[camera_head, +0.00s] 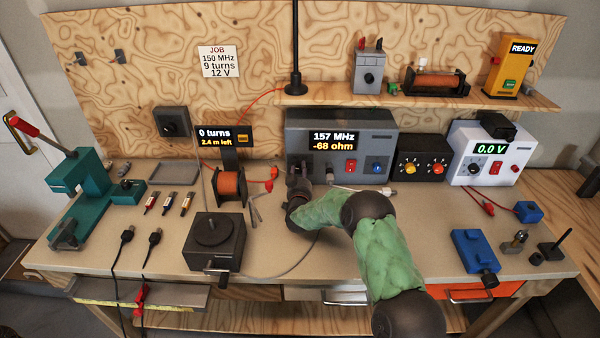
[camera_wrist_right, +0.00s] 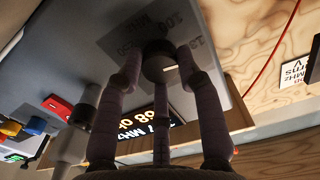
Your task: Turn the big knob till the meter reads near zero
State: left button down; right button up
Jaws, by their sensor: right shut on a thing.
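The meter (camera_head: 342,130) is a grey box at the back of the bench, and its display reads 157 MHz and -68 ohm. The big knob (camera_wrist_right: 158,62) is a dark round knob on the meter's front, with a light mark on it and a printed scale around it. My right gripper (camera_head: 299,178) reaches the lower left of the meter's front and mostly hides the knob in the head view. In the right wrist view its fingers (camera_wrist_right: 160,78) are closed around the knob. My left gripper is not in view.
A grey connector with a cable (camera_head: 382,191) sits just right of my gripper. A black crank box (camera_head: 214,242) and a copper wire spool (camera_head: 230,186) stand to the left. The front middle bench is fairly clear.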

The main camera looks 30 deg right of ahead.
jog(key=m+b, duration=0.6)
jog(key=b, duration=0.1)
jog(key=shift+r+m+b, duration=0.1)
jog(key=shift+m+b, duration=1.3)
jog(key=shift+m, duration=0.2)
jog(key=shift+d, duration=0.1)
jog(key=o, duration=1.1)
jog(key=shift+o, duration=0.2)
jog(key=v, duration=1.2)
